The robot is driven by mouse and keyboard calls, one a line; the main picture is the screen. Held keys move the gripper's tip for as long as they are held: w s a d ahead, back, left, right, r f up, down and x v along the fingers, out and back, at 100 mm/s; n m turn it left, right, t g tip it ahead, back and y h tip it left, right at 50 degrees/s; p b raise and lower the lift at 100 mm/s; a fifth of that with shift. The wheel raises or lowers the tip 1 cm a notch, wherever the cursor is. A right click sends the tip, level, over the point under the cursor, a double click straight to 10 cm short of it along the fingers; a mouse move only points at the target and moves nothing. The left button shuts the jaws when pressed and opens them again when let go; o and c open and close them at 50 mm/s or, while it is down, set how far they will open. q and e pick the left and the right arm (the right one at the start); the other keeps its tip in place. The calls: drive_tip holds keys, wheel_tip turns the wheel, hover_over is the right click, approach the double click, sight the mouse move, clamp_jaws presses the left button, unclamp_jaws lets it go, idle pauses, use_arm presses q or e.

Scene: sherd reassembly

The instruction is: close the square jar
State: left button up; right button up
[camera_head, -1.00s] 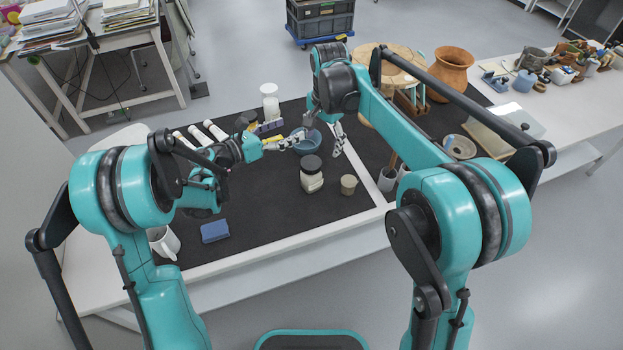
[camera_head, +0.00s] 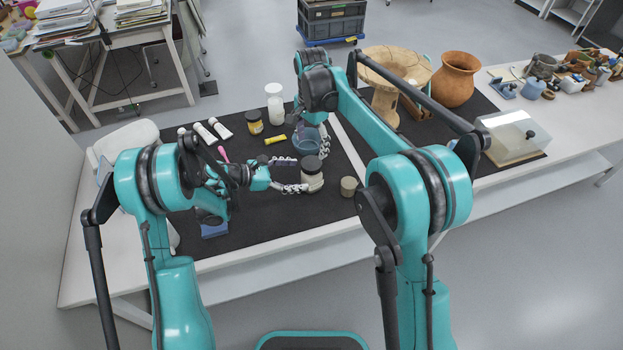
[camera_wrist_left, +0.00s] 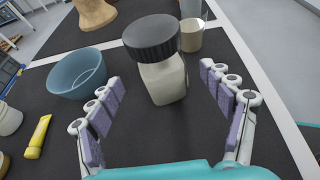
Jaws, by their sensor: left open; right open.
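The square jar (camera_head: 312,181) is a pale, squarish jar standing upright on the dark mat. Its wide black ribbed lid (camera_head: 312,163) sits on top; I cannot tell whether it is tightened. In the left wrist view the jar (camera_wrist_left: 165,82) and lid (camera_wrist_left: 151,38) are straight ahead. My left gripper (camera_head: 294,175) is open, its purple-padded fingers (camera_wrist_left: 160,88) spread to either side of the jar, with gaps showing. My right gripper (camera_head: 312,139) is open at the blue bowl, behind the jar; its arm partly hides it.
A small beige cup (camera_head: 348,187) stands just right of the jar. The blue bowl (camera_head: 306,147) is behind it. The mat before the jar is clear.

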use_arm(q)
drive_tip(key=x, duration=0.5)
drive_tip(key=shift+w+d+f, duration=0.1)
drive_tip(key=shift+d+f, duration=0.05)
drive_tip(key=shift+d, duration=0.15)
